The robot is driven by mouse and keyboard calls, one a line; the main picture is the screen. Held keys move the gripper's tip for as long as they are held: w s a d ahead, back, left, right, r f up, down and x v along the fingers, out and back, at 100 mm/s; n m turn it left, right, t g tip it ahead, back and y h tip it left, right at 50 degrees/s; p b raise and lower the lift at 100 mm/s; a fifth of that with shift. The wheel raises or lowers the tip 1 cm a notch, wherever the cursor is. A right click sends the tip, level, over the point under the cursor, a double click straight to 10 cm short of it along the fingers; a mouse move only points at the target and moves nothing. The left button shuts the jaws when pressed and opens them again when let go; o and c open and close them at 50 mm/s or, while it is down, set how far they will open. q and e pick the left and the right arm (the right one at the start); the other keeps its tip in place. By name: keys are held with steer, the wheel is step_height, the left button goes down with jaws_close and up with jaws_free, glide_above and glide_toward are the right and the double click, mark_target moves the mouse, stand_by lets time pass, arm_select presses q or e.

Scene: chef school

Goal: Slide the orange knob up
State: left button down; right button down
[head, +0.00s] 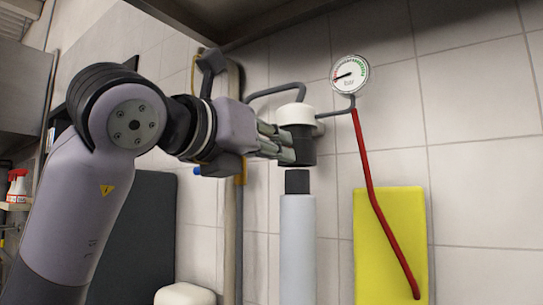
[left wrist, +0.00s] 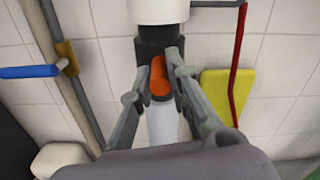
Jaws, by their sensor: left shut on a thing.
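The knob is hidden in the head view. My left gripper (head: 288,147) reaches in from the left at the collar's height. In the left wrist view the left gripper's fingers (left wrist: 159,66) are closed around the knob, one on each side. Above the collar is a white cap (head: 294,114); below it stands a pale cylinder (head: 297,245) with a dark top (head: 297,182). My right gripper is not in view.
A round pressure gauge (head: 350,74) and a slanting red bar (head: 378,190) are to the right, the bar in front of a yellow board (head: 390,245). A vertical pipe with a blue handle (left wrist: 30,72) stands to the left. A dark shelf edge hangs overhead.

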arm_select(q)
steer(key=shift+a+r, duration=0.15)
steer(key=shift+r, duration=1.1)
steer(key=c, duration=1.7)
jaws_free()
steer(key=shift+r, duration=0.1)
steer(key=shift+o, duration=0.8)
steer(key=v, duration=1.2)
